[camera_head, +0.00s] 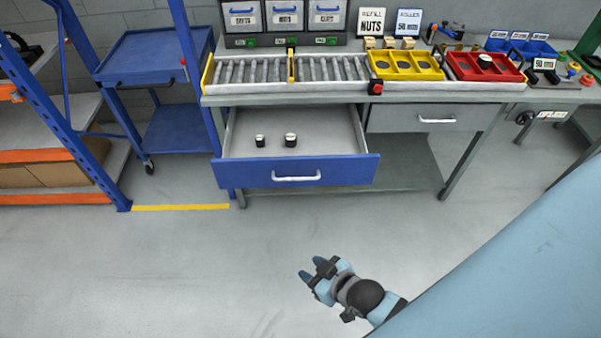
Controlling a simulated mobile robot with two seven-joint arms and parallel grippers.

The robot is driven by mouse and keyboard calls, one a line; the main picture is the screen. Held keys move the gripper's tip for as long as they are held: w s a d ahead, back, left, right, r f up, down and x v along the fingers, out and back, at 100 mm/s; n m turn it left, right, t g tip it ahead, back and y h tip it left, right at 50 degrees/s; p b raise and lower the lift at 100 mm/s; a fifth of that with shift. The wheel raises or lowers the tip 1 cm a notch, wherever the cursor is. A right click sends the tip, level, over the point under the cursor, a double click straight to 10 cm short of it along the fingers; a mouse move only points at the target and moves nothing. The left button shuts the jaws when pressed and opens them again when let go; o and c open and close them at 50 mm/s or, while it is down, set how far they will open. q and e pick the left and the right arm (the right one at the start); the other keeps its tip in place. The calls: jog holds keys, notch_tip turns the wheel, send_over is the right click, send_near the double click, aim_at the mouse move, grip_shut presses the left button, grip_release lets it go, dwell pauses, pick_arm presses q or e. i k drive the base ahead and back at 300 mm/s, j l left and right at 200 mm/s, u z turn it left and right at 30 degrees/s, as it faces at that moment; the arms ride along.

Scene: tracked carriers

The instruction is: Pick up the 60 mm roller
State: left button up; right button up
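Two dark rollers with pale tops stand upright in the open blue-fronted drawer. The left roller (260,141) is smaller, and the right roller (291,140) is a little larger. No size marking is legible on either, so I cannot confirm which is 60 mm. The drawer (240,172) is pulled out under the left part of the workbench. My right gripper (311,268) is low in front of the drawer, well apart from it. Its two fingers are spread with nothing between them. My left gripper is not in view.
The workbench carries a roller conveyor (270,88), a yellow tray (435,76), and a red tray (518,76) holding a dark round part (485,61). A second, grey drawer (390,119) is shut. A blue cart (150,57) and rack are left. The floor before the drawer is clear.

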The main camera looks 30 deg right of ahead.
aim_at(483, 61)
jog(key=z, duration=2.1)
jog(key=i+l+u, duration=0.15)
jog(key=u, duration=0.9)
jog(key=i+l+u, duration=0.25)
jog(key=l+u, duration=0.2)
jog(key=l, duration=0.15)
jog(key=l+u, duration=0.25)
jog(key=i+l+u, duration=0.15)
jog(key=l, duration=0.4)
jog(key=l+u, duration=0.15)
jog(key=l, duration=0.4)
jog(key=l+u, duration=0.1)
jog(key=l, duration=1)
